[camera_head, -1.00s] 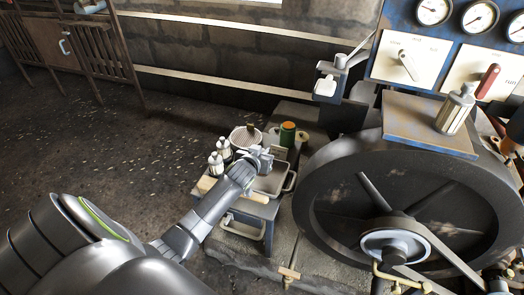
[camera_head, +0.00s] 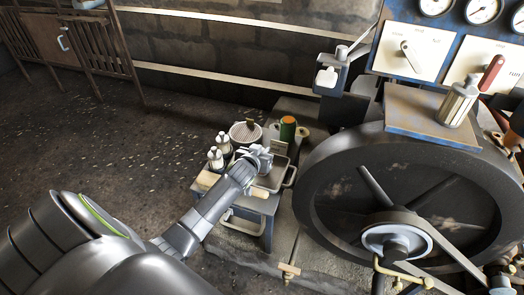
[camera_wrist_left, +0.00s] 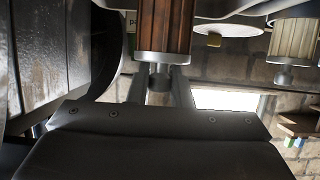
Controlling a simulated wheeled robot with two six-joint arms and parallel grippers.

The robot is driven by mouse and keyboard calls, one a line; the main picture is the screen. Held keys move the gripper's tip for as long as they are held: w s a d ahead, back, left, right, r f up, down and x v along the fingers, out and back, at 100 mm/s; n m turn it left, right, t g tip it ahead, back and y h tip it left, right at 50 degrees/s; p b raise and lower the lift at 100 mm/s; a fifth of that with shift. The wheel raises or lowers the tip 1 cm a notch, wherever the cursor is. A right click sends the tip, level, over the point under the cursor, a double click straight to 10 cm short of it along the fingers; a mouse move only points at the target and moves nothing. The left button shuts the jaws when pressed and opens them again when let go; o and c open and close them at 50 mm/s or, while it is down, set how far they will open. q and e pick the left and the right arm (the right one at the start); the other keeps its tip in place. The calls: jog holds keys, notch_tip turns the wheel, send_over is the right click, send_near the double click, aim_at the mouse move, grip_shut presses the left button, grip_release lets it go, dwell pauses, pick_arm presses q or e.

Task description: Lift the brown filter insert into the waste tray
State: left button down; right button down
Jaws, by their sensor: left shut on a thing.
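The brown filter insert (camera_wrist_left: 165,25) is a ribbed brown cylinder with a metal end cap and a small knob. My left gripper (camera_wrist_left: 158,85) is shut on its knob end, in the upside-down left wrist view. In the head view, my left gripper (camera_head: 261,156) is over the small table, beside and partly over a grey tray with handles (camera_head: 290,176), which looks like the waste tray. The insert cannot be made out there, hidden by the gripper. Whether it touches the tray is unclear. My right gripper is not in view.
White bottles (camera_head: 216,158) stand left of the gripper. A pale round dish (camera_head: 245,132) and a green cylinder with an orange top (camera_head: 288,129) stand behind it. A large dark flywheel (camera_head: 335,160) is close on the right.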

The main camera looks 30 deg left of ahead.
pick_arm(q)
jog(key=shift+f, duration=0.2)
jog(key=c, duration=1.2)
grip_release()
jog(key=shift+c, duration=0.2)
